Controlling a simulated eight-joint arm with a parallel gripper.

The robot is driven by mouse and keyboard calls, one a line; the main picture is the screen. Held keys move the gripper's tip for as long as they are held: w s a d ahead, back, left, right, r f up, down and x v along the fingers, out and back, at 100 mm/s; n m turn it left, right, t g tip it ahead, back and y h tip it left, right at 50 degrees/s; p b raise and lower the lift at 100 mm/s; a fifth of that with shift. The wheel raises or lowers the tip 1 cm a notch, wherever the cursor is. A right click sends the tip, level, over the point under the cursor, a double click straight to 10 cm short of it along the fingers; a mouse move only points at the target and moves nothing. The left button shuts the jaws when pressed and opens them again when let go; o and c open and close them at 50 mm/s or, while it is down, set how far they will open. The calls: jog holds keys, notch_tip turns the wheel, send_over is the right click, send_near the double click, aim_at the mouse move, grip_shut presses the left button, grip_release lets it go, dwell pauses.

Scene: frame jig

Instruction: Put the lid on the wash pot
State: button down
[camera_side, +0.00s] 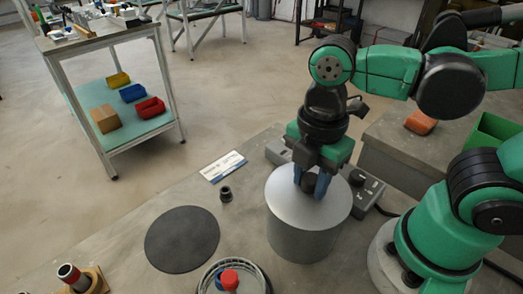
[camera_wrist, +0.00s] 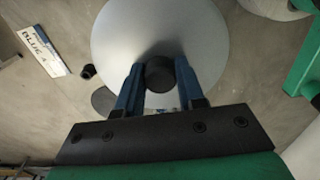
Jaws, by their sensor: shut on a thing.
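The wash pot (camera_side: 303,243) is a grey cylinder standing on the bench. The lid (camera_side: 283,196) is a flat silver disc covering the pot's top, level, with no clear gap at the rim. The lid also shows from above in the wrist view (camera_wrist: 150,30), where it hides the pot. My gripper (camera_side: 312,188) points down over the lid, its blue fingers on both sides of the black knob (camera_wrist: 160,75). It is shut on this knob. The fingers hide part of the knob in the side view.
A dark round mat (camera_side: 182,240) lies left of the pot. A small black cylinder (camera_side: 226,194) and a printed card (camera_side: 223,166) lie behind it. A basket (camera_side: 205,280) with red and blue items is at the front. A control box (camera_side: 367,190) stands close right of the pot.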

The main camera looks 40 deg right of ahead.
dwell(0.3)
jog(key=shift+c, duration=1.4)
grip_release()
jog(key=shift+r, duration=0.1)
jog(key=shift+r, duration=0.65)
jog(key=shift+r, duration=3.5)
